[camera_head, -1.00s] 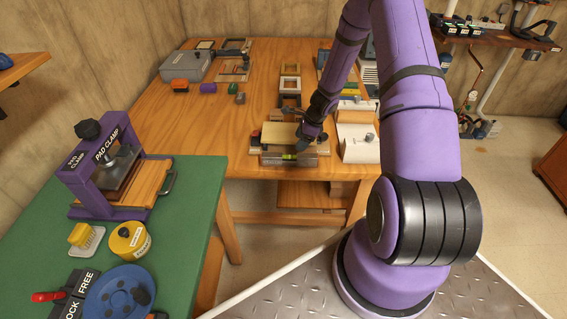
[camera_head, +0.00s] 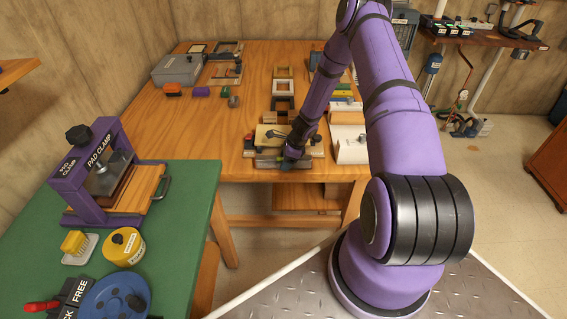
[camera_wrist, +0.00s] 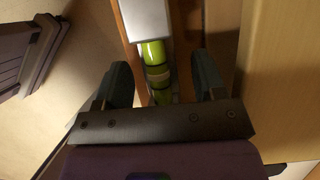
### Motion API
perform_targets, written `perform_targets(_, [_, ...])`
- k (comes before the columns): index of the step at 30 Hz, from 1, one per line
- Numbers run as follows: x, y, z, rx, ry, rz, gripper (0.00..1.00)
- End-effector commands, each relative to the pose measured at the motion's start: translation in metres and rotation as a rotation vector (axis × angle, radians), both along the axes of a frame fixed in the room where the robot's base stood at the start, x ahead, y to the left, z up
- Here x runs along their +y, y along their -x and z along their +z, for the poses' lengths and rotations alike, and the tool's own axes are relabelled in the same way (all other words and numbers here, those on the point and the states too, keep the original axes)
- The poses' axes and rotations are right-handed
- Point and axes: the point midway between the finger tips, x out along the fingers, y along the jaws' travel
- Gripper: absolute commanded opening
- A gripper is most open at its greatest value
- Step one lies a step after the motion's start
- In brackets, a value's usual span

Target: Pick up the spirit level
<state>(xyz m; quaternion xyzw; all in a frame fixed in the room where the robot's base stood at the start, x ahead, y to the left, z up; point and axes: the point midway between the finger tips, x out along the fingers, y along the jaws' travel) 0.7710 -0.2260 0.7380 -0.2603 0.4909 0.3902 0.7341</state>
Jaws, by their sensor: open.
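The spirit level is a grey bar (camera_wrist: 143,18) with a bright green vial (camera_wrist: 154,52) in the wrist view. In the head view the level (camera_head: 267,163) lies at the front edge of the wooden table, partly hidden by my gripper (camera_head: 290,161). In the wrist view my gripper (camera_wrist: 161,68) is open, with one dark finger on each side of the green vial. Gaps show between the fingers and the level. The level's near end is hidden behind the gripper body.
The wooden table (camera_head: 205,128) holds a row of blocks and frames behind the level. A white sloped block (camera_head: 349,149) stands to the right. A green bench (camera_head: 185,215) with a purple pad clamp (camera_head: 92,190) is at the left. The table's left middle is clear.

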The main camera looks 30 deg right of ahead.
Motion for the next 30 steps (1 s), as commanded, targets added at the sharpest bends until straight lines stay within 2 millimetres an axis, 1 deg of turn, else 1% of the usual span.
perform_targets(3, [0.0018, -0.0016, -0.0049, -0.001, -0.001, 0.0, 0.64])
perform_targets(9, [0.0017, -0.0016, -0.0051, -0.001, 0.001, 0.001, 0.64])
perform_targets(10, [0.0018, -0.0015, -0.0051, -0.001, 0.001, 0.001, 0.59])
perform_targets(11, [0.0018, -0.0015, -0.0051, -0.001, 0.001, 0.001, 0.52])
perform_targets(12, [0.0017, -0.0015, -0.005, -0.001, 0.001, 0.001, 0.43])
perform_targets(14, [0.0017, -0.0015, -0.005, -0.001, 0.001, 0.001, 0.29])
perform_targets(15, [0.0017, -0.0015, -0.0049, -0.001, 0.001, 0.001, 0.2])
perform_targets(17, [0.0016, -0.0015, -0.005, -0.001, 0.001, 0.001, 0.06])
perform_targets(26, [0.0016, -0.0017, -0.0039, -0.001, 0.001, 0.001, 0.06])
perform_targets(30, [0.0014, -0.0018, 0.0012, -0.002, 0.001, 0.0, 0.06])
